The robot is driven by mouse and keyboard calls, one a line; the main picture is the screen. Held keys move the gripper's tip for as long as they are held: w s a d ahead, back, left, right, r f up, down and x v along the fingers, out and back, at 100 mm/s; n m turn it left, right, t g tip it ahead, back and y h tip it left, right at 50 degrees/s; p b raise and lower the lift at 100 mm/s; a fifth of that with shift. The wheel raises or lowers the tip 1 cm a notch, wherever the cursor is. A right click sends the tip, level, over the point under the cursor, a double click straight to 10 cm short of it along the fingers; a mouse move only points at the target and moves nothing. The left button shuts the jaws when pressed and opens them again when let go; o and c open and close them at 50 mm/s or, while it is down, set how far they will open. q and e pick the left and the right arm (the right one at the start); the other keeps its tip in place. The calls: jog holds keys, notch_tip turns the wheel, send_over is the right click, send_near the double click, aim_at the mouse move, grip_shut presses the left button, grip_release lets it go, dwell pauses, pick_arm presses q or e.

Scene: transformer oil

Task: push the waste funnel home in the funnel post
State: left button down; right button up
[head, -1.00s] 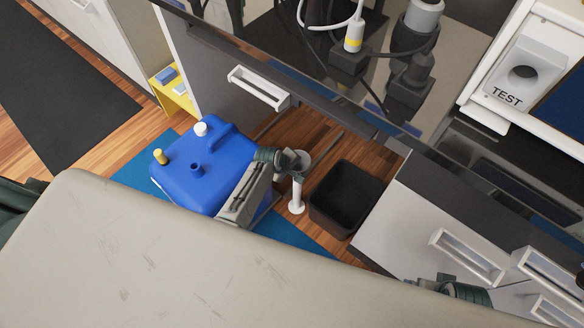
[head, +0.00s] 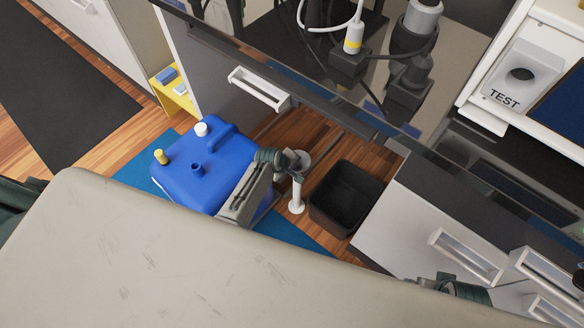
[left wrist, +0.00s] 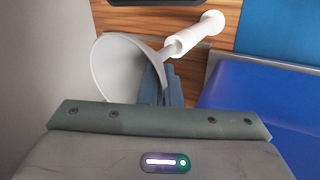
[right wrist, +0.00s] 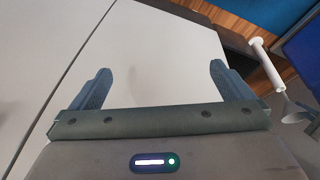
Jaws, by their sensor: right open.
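The waste funnel (left wrist: 112,65) is pale grey with a wide cone. In the left wrist view its narrow end meets the top of the white funnel post (left wrist: 186,40); how deep it sits is hidden. In the head view the funnel (head: 303,160) is at the top of the upright post (head: 297,196), partly behind my left gripper (head: 285,160). The left gripper's fingers (left wrist: 162,86) are close together on the funnel's near wall, one over the cone's inside and one outside. My right gripper (right wrist: 158,85) is open and empty over pale cabinet surfaces, away from the funnel.
A blue jerrycan (head: 205,172) with a white cap stands on a blue mat (head: 290,235) left of the post. A black bin (head: 348,198) stands close to its right. A drawer cabinet (head: 420,225) is further right, and a counter edge (head: 330,105) lies behind.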

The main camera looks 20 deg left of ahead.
pick_arm(q)
jog(key=shift+f+b, duration=1.8)
jog(key=shift+f, duration=1.05)
jog(key=c, duration=1.6)
grip_release()
jog(key=shift+o, duration=0.2)
jog(key=p+v, duration=0.3)
jog(key=v, duration=0.8)
jog(key=shift+s+f, duration=0.1)
jog(key=shift+f, duration=0.05)
